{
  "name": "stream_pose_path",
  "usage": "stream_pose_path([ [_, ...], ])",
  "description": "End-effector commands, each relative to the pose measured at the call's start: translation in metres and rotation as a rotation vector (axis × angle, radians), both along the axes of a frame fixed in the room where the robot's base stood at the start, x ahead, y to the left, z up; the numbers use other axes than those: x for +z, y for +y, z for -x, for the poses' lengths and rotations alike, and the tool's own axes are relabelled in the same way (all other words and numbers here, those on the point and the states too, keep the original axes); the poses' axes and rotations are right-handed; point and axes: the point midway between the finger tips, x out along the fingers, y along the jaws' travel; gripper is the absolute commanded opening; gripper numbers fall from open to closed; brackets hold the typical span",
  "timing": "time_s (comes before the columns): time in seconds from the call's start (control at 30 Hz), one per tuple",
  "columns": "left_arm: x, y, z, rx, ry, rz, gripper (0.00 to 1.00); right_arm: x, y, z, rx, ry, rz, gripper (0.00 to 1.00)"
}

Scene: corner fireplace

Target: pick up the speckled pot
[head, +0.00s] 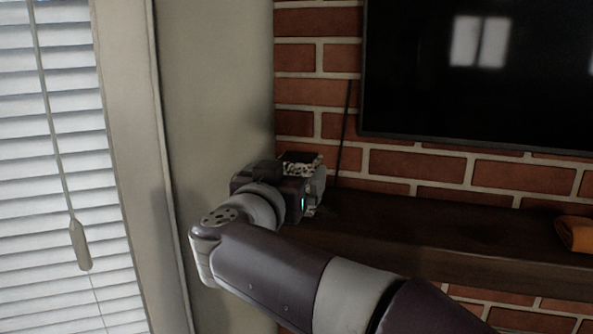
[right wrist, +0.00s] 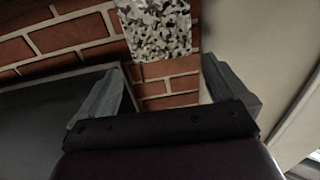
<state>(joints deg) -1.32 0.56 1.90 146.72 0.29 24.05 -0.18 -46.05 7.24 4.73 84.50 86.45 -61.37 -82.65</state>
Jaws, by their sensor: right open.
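The speckled pot (head: 302,165), black and white, stands at the left end of the dark mantel shelf; only its top part shows, the rest hidden behind my right gripper (head: 314,183). In the right wrist view the speckled pot (right wrist: 157,29) shows at the top, cut off by the frame edge. It lies ahead of my open right gripper (right wrist: 165,88), between the lines of its two grey fingers. Brick shows between the fingers below the pot, and I see no finger touching it. My left gripper is not in view.
The dark wooden shelf (head: 420,233) runs right along the brick wall (head: 425,172), mostly bare, with an orange object (head: 575,233) at its right. A dark television (head: 480,70) hangs above. A wall (head: 210,90) and window blinds (head: 60,180) stand close on the left.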

Motion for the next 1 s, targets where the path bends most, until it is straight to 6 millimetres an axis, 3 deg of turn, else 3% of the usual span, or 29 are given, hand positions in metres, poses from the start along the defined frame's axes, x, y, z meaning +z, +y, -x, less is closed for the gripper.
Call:
stream_pose_path([
  [0.4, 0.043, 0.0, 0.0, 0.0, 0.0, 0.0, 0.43, 0.001, -0.015, -0.064, -0.001, 0.0, 0.001, 1.0],
  [0.67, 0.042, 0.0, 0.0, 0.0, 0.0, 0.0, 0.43, -0.004, -0.016, -0.072, 0.002, 0.0, -0.001, 1.0],
  [0.7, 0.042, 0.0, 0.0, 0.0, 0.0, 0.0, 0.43, -0.004, -0.016, -0.071, 0.002, 0.0, -0.001, 0.97],
  [0.87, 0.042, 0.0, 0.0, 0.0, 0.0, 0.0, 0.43, -0.004, -0.016, -0.071, 0.002, 0.001, -0.001, 0.45],
  [1.0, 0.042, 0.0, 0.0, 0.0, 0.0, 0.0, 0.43, -0.003, -0.016, -0.071, 0.002, 0.0, -0.001, 0.44],
])
